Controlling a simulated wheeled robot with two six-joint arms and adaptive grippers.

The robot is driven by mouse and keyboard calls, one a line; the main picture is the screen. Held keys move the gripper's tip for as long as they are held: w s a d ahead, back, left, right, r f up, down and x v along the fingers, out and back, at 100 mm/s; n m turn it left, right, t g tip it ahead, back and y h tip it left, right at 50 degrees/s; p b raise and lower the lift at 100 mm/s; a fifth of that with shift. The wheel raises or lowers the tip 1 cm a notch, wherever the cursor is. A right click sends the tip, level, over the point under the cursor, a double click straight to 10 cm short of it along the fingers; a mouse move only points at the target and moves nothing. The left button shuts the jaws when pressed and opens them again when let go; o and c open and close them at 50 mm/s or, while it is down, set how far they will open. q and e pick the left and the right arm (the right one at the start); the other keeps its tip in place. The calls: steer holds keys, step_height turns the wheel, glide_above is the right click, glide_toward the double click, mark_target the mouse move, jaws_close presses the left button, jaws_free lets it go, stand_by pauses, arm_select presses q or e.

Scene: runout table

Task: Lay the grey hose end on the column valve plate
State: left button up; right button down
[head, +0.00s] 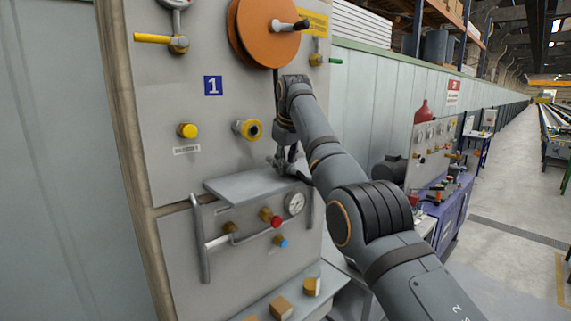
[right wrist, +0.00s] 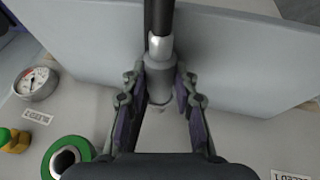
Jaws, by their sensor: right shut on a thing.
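My right gripper (head: 287,162) is at the right end of a grey plate (head: 250,187) that juts out from the panel. In the right wrist view my right gripper (right wrist: 160,95) is shut on the grey hose end (right wrist: 158,75), a grey collar with a silver sleeve and black hose (right wrist: 160,15). A pale grey plate (right wrist: 90,40) lies behind the hose end there; I cannot tell whether they touch. In the head view the hose end is too small to make out clearly. My left gripper is not in view.
An orange reel (head: 262,35) is above my right gripper on the panel. A yellow-ringed socket (head: 247,129) and yellow knob (head: 187,131) sit above the plate. A gauge (head: 295,203), red knob (head: 270,217) and handle bars (head: 201,245) are below. A green-ringed socket (right wrist: 66,158) shows in the wrist view.

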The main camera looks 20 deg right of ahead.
steer(key=shift+f, duration=0.3)
steer(key=c, duration=1)
jaws_free()
steer(key=shift+s, duration=0.1)
steer(key=shift+o, duration=0.2)
steer(key=v, duration=0.7)
steer(key=shift+s+r, duration=0.15)
steer(key=shift+r, duration=0.1)
